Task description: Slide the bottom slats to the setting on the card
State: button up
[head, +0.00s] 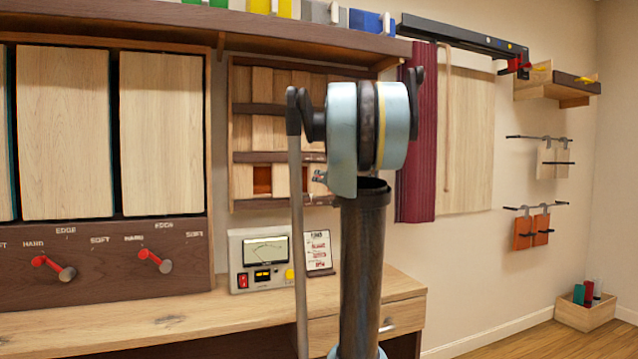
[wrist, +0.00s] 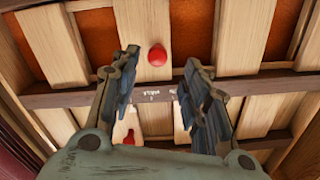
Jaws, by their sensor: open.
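The slat panel hangs on the wall, with light wooden slats in rows between dark rails (head: 275,157). In the head view the bottom slats (head: 241,181) stand apart with orange backing (head: 262,180) in gaps. The card (head: 318,252) stands upright on the desk; its small print is unreadable. In the wrist view, apparently upside down, my gripper (wrist: 158,72) is open before the slats. A red knob (wrist: 157,55) on a slat (wrist: 149,22) shows between the fingertips, apparently ungripped. Another red knob (wrist: 128,138) shows beyond the rail, partly hidden. My arm hides the panel's right part in the head view.
A meter box (head: 260,260) stands beside the card on the wooden desk (head: 150,318). A shelf (head: 200,24) overhangs the panel. Tall boards with red levers (head: 155,260) stand to the left. A burgundy curtain (head: 420,140) hangs to the right.

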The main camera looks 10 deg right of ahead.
jog(key=shift+s+d, duration=0.2)
jog(key=shift+s, duration=0.85)
jog(key=shift+s+d, duration=0.15)
jog(key=shift+s, duration=0.9)
jog(key=s+a+f+n+g+y, duration=0.2)
jog(key=s+a+f+g, duration=0.3)
jog(key=s+a+f, duration=0.45)
jog(key=s+a+f+n+g+y, duration=0.15)
jog(key=s+a+f+g, duration=0.25)
jog(key=s+a+f, duration=0.55)
jog(key=s+d+f+g+h, duration=0.3)
jog(key=s+d+f, duration=0.2)
jog(key=s+f, duration=0.6)
jog(key=s+d+f+m+g+h, duration=0.1)
jog(key=s+d+f+g+h, duration=0.2)
jog(key=s+f, duration=0.9)
jog(key=shift+s+d+f+g, duration=0.15)
jog(key=shift+s+d+g, duration=0.15)
jog(key=shift+s+d, duration=0.5)
jog(key=shift+w+m, duration=0.1)
jog(key=shift+m, duration=0.15)
